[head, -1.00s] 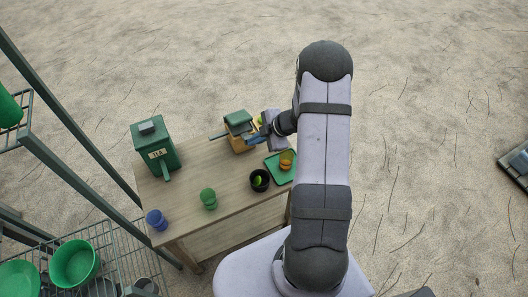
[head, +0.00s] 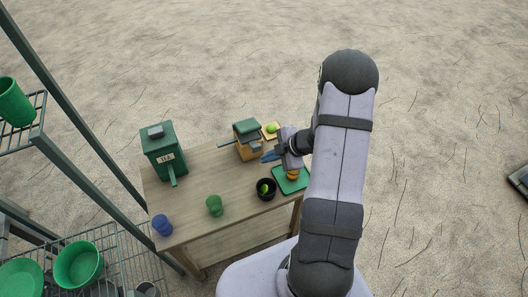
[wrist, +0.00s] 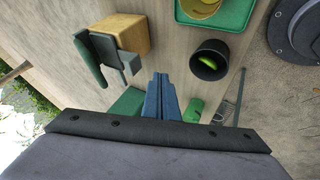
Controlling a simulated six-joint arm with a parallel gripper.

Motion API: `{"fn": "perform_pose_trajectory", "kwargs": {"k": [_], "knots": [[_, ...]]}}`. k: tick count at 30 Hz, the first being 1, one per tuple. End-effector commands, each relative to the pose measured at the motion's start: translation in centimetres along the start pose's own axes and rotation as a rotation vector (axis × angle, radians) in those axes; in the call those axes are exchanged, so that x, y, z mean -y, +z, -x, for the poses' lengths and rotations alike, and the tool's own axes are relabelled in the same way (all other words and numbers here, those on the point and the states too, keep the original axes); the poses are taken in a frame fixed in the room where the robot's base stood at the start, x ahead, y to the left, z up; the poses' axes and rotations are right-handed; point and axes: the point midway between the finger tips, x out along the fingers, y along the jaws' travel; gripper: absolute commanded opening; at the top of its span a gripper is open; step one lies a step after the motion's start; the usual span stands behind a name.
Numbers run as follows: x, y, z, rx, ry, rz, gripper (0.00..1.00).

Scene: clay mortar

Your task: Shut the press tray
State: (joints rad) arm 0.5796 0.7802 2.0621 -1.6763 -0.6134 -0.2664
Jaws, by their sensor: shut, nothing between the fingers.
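The press (head: 248,140) stands at the back of the table, with a green top, a wooden body and a green lever out to the left. It shows in the wrist view (wrist: 124,34) at upper left, with grey-green prongs. A small yellow square piece (head: 265,136) bearing a green ball (head: 272,127) is at its far right side. I cannot tell whether that piece is the press tray or whether it joins the press. My gripper (head: 268,157) is just right of the press, blue fingers shut and empty, apart from it. The fingers show in the wrist view (wrist: 160,95).
A green tray (head: 303,186) with an orange cup (head: 293,175) is under my wrist. The middle tabletop is clear.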

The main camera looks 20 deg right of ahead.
Motion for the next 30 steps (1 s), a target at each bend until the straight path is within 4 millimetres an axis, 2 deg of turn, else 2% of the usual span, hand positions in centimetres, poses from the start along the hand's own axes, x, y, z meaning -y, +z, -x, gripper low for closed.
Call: {"fn": "perform_pose_trajectory", "kwargs": {"k": [1, 3, 12, 19, 27, 30], "knots": [[-0.6, 0.1, 1.5, 0.005, 0.01, 0.004, 0.0], [-0.5, 0.1, 2.9, 0.004, 0.01, 0.004, 0.0], [-0.4, 0.1, 7.8, 0.004, 0.006, 0.002, 0.0], [-0.3, 0.0, 9.2, 0.001, 0.004, 0.002, 0.0], [-0.2, 0.0, 9.4, 0.001, 0.002, 0.002, 0.0], [-0.2, 0.7, 9.4, 0.03, 0.0, -0.006, 0.0]]}}
